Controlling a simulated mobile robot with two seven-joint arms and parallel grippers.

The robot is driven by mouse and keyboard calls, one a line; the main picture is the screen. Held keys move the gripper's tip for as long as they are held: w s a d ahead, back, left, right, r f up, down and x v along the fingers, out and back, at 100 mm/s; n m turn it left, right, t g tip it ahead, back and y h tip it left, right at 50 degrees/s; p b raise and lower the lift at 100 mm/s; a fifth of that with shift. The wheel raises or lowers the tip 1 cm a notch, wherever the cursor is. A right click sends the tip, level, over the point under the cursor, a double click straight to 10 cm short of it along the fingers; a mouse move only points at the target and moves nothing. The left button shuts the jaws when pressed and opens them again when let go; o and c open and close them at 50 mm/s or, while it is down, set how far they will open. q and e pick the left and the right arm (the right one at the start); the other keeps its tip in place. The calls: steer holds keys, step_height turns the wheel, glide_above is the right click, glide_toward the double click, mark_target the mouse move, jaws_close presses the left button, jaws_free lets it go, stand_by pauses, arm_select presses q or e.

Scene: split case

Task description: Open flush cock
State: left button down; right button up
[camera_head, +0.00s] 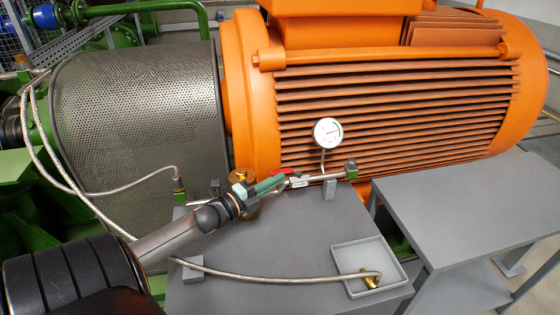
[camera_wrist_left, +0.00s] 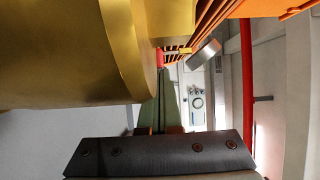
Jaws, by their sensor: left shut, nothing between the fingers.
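The flush cock has a small red handle (camera_head: 283,171) on a thin horizontal metal pipe (camera_head: 325,180) above the grey cabinet top. My left gripper (camera_head: 274,182) has greenish fingers and is shut and empty. Its tips are at the red handle in the head view; whether they touch it I cannot tell. In the left wrist view, the shut fingers (camera_wrist_left: 168,95) point toward a small red part (camera_wrist_left: 173,56), which looks like the handle. A large brass body (camera_wrist_left: 70,50) fills the upper left there. In the head view, brass shows partly behind the gripper. My right gripper is not in view.
A round gauge (camera_head: 327,132) stands above the pipe. A grey tray (camera_head: 372,266) with a brass hose end lies on the cabinet top (camera_head: 280,245). A braided hose (camera_head: 265,277) crosses the front. The orange motor (camera_head: 400,105) stands behind. A grey table (camera_head: 465,205) at right is clear.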

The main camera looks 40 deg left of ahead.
arm_select(q)
steer(key=shift+w+a+r, duration=0.1)
steer(key=shift+a, duration=0.4)
stand_by(0.3)
steer(key=shift+d, duration=0.1)
